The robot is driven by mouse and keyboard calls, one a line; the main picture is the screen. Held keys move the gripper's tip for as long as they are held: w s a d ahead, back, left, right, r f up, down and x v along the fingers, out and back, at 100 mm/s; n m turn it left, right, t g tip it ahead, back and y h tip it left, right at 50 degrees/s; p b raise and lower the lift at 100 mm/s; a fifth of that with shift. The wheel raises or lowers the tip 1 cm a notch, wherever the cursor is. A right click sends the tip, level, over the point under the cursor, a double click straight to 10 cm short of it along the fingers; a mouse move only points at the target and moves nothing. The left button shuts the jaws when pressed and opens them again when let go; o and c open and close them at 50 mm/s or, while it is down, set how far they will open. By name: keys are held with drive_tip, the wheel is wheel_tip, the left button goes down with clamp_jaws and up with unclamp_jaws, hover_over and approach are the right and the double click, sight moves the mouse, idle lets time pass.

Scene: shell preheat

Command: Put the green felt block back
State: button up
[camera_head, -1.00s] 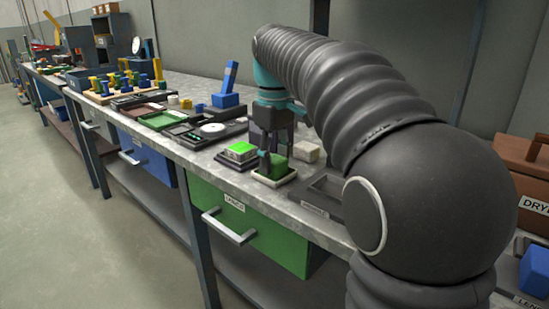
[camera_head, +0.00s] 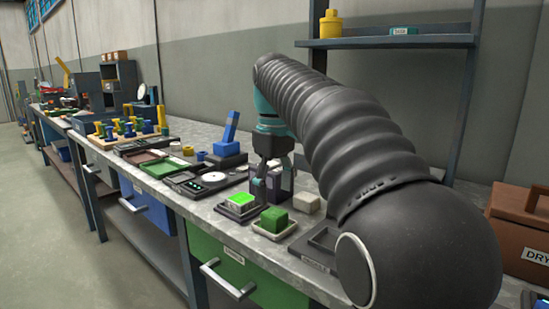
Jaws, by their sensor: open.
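The green felt block (camera_head: 274,219) is a dark green cube sitting in a small pale-rimmed tray (camera_head: 290,230) on the bench. My gripper (camera_head: 271,193) is open, fingers pointing down, just behind and above the block in the picture. Its fingers appear clear of the block, and nothing shows between them. A bright green-topped block (camera_head: 241,198) sits on a dark base to the left of the gripper.
A whitish block (camera_head: 306,202) stands right of the gripper. A dark empty tray (camera_head: 322,243) lies at the front right. A white round dial or plate (camera_head: 214,176) and a blue angled stand (camera_head: 228,146) are left. A brown box (camera_head: 525,215) is far right.

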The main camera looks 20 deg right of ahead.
sight(274, 212)
wheel_tip(274, 212, up, 7)
idle(0.3)
drive_tip(key=shift+f, duration=0.1)
